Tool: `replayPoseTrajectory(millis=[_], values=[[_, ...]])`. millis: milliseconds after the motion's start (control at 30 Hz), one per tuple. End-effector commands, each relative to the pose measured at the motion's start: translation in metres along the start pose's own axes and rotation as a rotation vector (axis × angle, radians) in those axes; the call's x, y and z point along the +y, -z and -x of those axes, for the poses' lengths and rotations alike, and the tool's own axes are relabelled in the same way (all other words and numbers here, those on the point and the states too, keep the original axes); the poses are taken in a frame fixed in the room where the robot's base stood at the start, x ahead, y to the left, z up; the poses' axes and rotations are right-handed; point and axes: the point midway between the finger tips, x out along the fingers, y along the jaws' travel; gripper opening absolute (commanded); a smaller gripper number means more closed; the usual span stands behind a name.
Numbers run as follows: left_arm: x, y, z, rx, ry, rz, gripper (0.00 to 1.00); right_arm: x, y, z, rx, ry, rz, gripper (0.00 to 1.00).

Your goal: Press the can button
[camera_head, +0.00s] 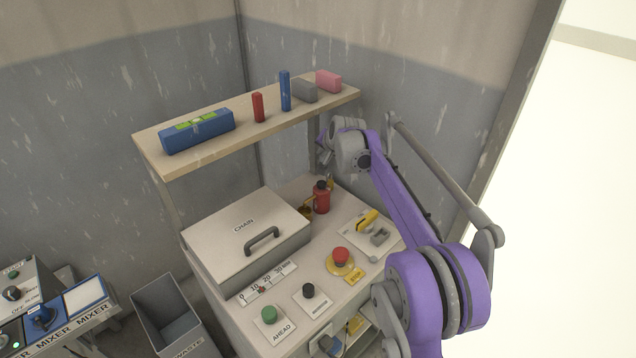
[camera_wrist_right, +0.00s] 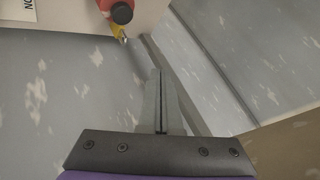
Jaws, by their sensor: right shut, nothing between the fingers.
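The red can (camera_head: 321,199) stands upright at the back of the white console, with a black round top (camera_head: 321,185) and brass-coloured parts beside it. I see no separate button on it. In the right wrist view the can (camera_wrist_right: 104,5) shows at the top edge, partly cut off, with its black top (camera_wrist_right: 122,13) towards me. My right gripper (camera_head: 324,168) is behind and above the can, under the shelf's right end, and small in the head view. Its fingers (camera_wrist_right: 159,72) are together and empty, apart from the can. My left gripper is out of view.
A wooden shelf (camera_head: 170,166) with blocks hangs above the console. The CHAIN box (camera_head: 230,230) stands left of the can. A red stop button (camera_head: 341,256), a yellow-handled switch (camera_head: 367,219), and green and black buttons are nearer. A grey wall is close behind my right gripper.

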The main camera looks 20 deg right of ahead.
Motion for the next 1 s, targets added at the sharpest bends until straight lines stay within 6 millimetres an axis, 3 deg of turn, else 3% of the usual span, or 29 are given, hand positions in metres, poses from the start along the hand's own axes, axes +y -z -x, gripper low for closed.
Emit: replayPoseTrajectory(millis=[267,733,1000], values=[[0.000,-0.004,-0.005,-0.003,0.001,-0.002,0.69,0.004,-0.005,-0.005,-0.001,-0.001,0.001,0.00],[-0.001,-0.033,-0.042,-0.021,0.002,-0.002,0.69,0.035,-0.036,-0.047,-0.002,-0.001,0.001,0.00],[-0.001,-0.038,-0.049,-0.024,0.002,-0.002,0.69,0.045,-0.045,-0.061,-0.001,0.000,0.001,0.00]])
